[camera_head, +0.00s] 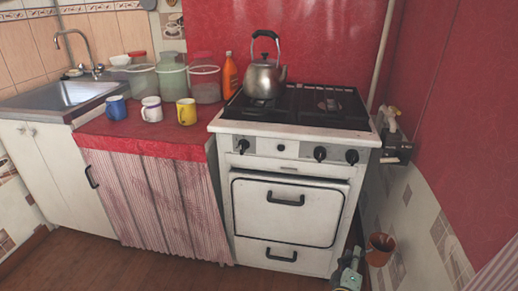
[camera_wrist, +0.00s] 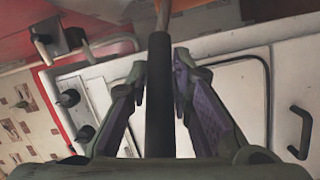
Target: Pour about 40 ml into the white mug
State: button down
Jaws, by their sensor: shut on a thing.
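The white mug (camera_head: 152,110) stands upright on the red counter (camera_head: 140,139), between a blue mug (camera_head: 116,108) and a yellow mug (camera_head: 186,111). My gripper (camera_head: 353,262) is low at the bottom right, in front of the stove's right side. It is shut on the long dark handle of a copper-brown pot (camera_head: 380,246). In the wrist view the handle (camera_wrist: 160,95) runs between the fingers (camera_wrist: 160,90), with a brown part (camera_wrist: 168,14) beyond it. The pot looks roughly upright; its contents cannot be made out.
A white stove (camera_head: 289,210) stands right of the counter, with a steel kettle (camera_head: 265,77) on top. An orange bottle (camera_head: 230,76) and several clear containers (camera_head: 173,79) stand behind the mugs. A sink (camera_head: 67,97) is at left. The wall closes in at right; floor in front is free.

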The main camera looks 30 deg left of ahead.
aim_at(151, 110)
jog(key=k, duration=0.5)
jog(key=k+u, duration=0.15)
jog(key=u, duration=1.65)
jog(key=i+l, duration=0.1)
jog(key=l, duration=0.3)
jog(key=i+l, duration=0.1)
jog(key=l, duration=0.25)
jog(key=i+l+u, duration=0.1)
jog(key=l, duration=0.3)
jog(key=i+l, duration=0.1)
jog(key=l, duration=0.25)
